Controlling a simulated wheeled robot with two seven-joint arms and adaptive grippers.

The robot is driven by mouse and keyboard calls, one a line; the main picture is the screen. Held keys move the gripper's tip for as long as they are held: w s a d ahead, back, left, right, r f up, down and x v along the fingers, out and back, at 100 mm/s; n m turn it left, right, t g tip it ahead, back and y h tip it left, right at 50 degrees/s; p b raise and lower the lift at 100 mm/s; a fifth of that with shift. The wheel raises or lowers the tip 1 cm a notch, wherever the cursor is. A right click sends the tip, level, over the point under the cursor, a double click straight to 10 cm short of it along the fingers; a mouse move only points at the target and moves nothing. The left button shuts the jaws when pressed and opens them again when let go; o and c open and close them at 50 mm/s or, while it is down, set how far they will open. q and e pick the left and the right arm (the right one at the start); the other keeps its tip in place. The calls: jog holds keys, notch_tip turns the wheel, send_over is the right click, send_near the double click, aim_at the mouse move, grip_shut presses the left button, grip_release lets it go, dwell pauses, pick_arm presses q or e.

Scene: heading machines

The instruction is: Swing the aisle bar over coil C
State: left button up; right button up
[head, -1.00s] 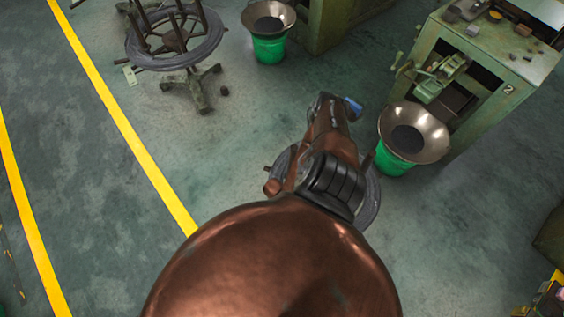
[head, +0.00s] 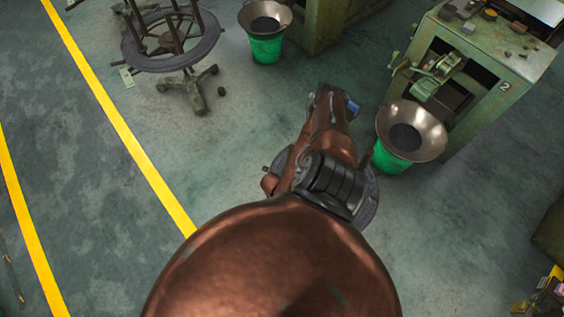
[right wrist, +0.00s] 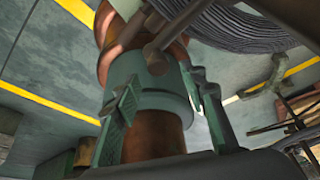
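A grey wire coil (head: 370,195) lies largely hidden beneath my copper-coloured arm in the head view. A dark bar end (head: 266,169) sticks out at its left, towards the yellow line. In the right wrist view, a coil (right wrist: 235,28) fills the upper right, and dark brown bars (right wrist: 178,32) reach down from it to above the fingers. My right gripper (right wrist: 165,110) has its two green fingers apart, with a brown cylinder behind them. I see no bar clamped between them. No letter on any coil is readable. My left gripper is not in view.
Another coil stand (head: 190,90) stands at the upper left. Green buckets with metal funnels stand at the top (head: 264,45) and right (head: 390,160). A green machine marked 2 (head: 490,100) is at the right. The floor between the yellow line (head: 130,145) and my arm is clear.

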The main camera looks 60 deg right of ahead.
jog(key=v, duration=0.8)
jog(key=shift+r, duration=0.4)
